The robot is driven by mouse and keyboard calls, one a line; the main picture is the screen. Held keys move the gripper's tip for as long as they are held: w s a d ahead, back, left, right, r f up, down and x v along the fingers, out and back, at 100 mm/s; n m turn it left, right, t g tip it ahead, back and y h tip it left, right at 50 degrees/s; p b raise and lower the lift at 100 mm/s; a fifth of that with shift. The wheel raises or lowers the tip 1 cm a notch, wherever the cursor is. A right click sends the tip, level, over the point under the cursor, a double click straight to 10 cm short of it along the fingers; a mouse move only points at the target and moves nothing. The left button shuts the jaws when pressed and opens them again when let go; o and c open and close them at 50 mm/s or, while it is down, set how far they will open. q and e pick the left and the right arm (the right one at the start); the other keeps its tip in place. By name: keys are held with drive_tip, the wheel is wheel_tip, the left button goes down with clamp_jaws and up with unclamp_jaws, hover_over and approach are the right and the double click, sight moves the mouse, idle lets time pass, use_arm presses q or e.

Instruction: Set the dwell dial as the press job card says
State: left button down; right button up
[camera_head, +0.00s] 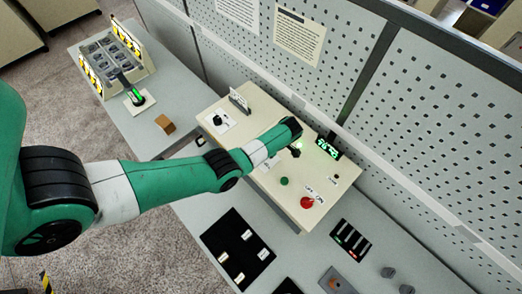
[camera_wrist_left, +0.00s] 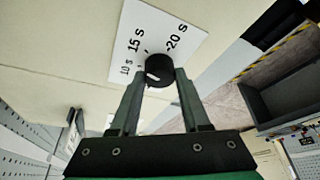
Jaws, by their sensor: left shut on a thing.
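The dwell dial (camera_wrist_left: 158,66) is a round black knob with a white mark, on a white plate (camera_wrist_left: 187,22) printed 10 s, 15 s and 20 s. The mark shows on the knob's lower left in the left wrist view; I cannot tell exactly which setting it points to. My left gripper (camera_wrist_left: 158,82) is shut on the dial, one finger on each side. In the head view my left gripper (camera_head: 296,150) is over the cream press panel (camera_head: 262,185) and hides this dial. A small card (camera_head: 239,101) stands at the panel's back left; its text is unreadable.
On the panel are another black knob (camera_head: 219,119), a green display (camera_head: 327,149), a green button (camera_head: 284,181) and a red button (camera_head: 307,202). A printed sheet (camera_head: 300,36) hangs on the pegboard. A black mat (camera_head: 238,248) lies in front. A brown block (camera_head: 165,124) sits left.

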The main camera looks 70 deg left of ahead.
use_arm(q)
drive_tip(key=shift+s+d+r+m+p, duration=0.1)
drive_tip(key=shift+r+m+p, duration=0.35)
drive_tip(key=shift+m+p, duration=0.15)
drive_tip(key=shift+f+m+t+y+p, duration=0.15)
drive_tip(key=shift+m+t+y+p, duration=0.15)
drive_tip(key=shift+m+t+p, duration=0.15)
drive_tip(key=shift+f+m, duration=0.15)
drive_tip(key=shift+m, duration=0.2)
drive_tip(key=shift+f, duration=0.1)
use_arm(e)
wheel_tip(320, 180, up, 3)
drive_tip(key=shift+r, duration=0.15)
use_arm(q)
drive_tip(key=shift+c, duration=1.9)
unclamp_jaws()
drive_tip(key=v, duration=1.1)
drive_tip(key=shift+d+r+b, duration=0.15)
drive_tip(key=shift+r+b, duration=0.1)
drive_tip(key=shift+b, duration=0.05)
